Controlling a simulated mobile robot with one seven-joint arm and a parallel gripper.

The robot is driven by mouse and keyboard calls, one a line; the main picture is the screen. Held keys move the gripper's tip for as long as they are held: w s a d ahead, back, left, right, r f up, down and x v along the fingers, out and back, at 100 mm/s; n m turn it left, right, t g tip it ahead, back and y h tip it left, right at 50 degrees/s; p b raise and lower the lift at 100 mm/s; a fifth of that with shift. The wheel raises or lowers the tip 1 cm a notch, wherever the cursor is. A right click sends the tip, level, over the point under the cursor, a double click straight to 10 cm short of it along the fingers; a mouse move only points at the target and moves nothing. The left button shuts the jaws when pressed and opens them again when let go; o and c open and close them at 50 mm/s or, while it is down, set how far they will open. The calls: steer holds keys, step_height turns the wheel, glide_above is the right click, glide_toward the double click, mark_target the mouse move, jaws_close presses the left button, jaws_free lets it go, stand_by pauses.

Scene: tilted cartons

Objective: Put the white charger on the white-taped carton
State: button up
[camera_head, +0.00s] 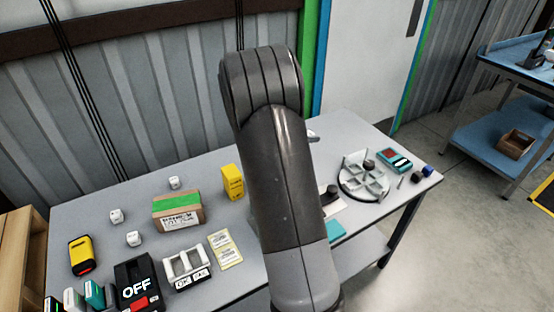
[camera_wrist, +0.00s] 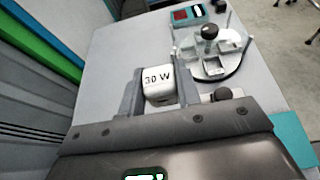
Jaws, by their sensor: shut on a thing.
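In the wrist view my gripper (camera_wrist: 157,80) is shut on a white charger (camera_wrist: 159,92) marked "30 W", with one finger on each side of it. The charger is over the grey table; I cannot tell its exact height. In the head view my arm hides the gripper. A small white shape (camera_head: 313,135) shows just right of the arm; I cannot tell what it is. A carton with green tape (camera_head: 177,212) stands on the left half of the table. I see no white-taped carton in either view; my arm covers part of the table.
Small white blocks (camera_head: 134,238) lie around the green-taped carton, and a yellow box (camera_head: 233,182) stands right of it. A round divided tray (camera_head: 352,190), also in the wrist view (camera_wrist: 234,66), stands on the right. A black "OFF" box (camera_head: 138,284) is at the front left.

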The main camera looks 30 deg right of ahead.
steer(key=shift+f, duration=0.15)
steer(key=w+a+f, duration=0.2)
steer(key=w, duration=0.1)
steer(key=w+a+f, duration=0.2)
steer(key=w, duration=0.1)
steer(key=w+a+f, duration=0.2)
steer(key=shift+w+a+f, duration=0.3)
steer(key=shift+w, duration=0.1)
steer(key=shift+f, duration=2)
steer(key=shift+f, duration=0.1)
steer(key=o, duration=1)
